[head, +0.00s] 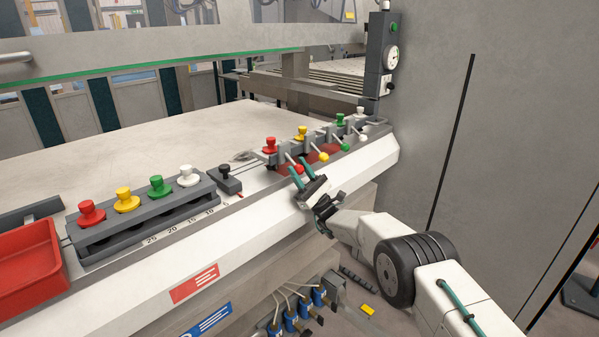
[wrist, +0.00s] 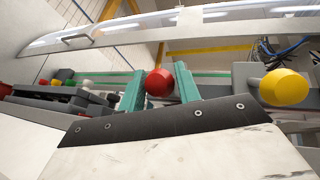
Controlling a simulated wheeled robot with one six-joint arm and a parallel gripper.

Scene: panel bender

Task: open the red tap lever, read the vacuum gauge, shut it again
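The red tap lever ends in a red ball (head: 299,168), the nearest in the row of tap levers. My gripper (head: 300,163) is at this ball, with its two teal fingers apart. In the wrist view the red ball (wrist: 159,82) shows between the fingers, with only narrow slivers beside it; I cannot tell whether they touch it. The lever slants down toward the front like its neighbours. The vacuum gauge (head: 391,57) is a round white dial on a dark post at the back right. Its needle is too small to read.
The yellow lever ball (head: 323,156) is close to the right of my gripper, also large in the wrist view (wrist: 285,87). Green (head: 345,147) and white (head: 362,138) lever balls follow. Coloured knobs stand behind. A red tray (head: 30,268) sits at the left.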

